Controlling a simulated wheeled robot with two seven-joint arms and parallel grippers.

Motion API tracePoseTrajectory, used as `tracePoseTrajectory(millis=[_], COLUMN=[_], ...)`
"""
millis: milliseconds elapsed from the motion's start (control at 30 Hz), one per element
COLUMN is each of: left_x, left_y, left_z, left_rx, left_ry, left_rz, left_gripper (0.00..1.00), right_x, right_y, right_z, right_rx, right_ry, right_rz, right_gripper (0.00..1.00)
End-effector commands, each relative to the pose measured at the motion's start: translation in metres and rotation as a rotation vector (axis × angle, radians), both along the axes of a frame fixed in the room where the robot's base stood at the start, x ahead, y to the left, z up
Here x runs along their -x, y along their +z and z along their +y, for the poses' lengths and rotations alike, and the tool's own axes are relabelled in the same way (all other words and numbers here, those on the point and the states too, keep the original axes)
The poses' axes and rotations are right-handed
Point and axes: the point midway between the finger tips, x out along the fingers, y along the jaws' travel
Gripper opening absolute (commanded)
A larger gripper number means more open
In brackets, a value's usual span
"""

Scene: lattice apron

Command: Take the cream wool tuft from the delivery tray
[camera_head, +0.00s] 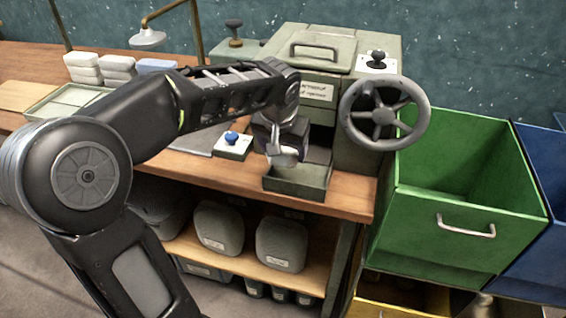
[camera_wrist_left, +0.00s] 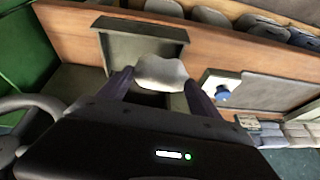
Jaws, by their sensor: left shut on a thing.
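The cream wool tuft (camera_wrist_left: 160,74) is a pale, soft-looking lump between the two fingers of my left gripper (camera_wrist_left: 158,88) in the left wrist view. The left gripper is shut on it. In the head view the tuft (camera_head: 284,160) shows small and pale at the tip of my left gripper (camera_head: 282,150), partly covered by the fingers. The delivery tray (camera_head: 297,188) is a dark green open box at the front of the machine; the gripper and tuft are over its left part. The tray also shows in the left wrist view (camera_wrist_left: 140,27). My right gripper is not in view.
The green machine (camera_head: 350,120) with a handwheel (camera_head: 385,113) stands behind the tray. A blue knob (camera_head: 232,137) on a white plate is left of the tray. An open green bin (camera_head: 450,260) stands at right. Folded pale stacks (camera_head: 85,70) lie at the back left.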

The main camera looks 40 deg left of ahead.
Motion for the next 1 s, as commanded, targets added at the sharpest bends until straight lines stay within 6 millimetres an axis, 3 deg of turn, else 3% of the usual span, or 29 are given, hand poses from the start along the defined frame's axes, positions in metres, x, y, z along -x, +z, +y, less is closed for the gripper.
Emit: tracePoseTrajectory(millis=[100,300,1000], left_x=[-0.001,0.0,-0.003], left_y=[0.022,0.037,0.033], left_z=[0.0,-0.001,-0.006], left_rx=[0.0,0.001,0.0], left_ry=[0.0,-0.001,-0.009], left_rz=[-0.003,0.001,0.003], left_gripper=[0.29,0.29,0.29], right_x=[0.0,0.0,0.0], right_y=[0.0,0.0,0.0], right_z=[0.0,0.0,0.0], right_rx=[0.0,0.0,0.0], right_ry=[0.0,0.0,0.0], right_rz=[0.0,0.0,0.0], right_gripper=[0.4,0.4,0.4])
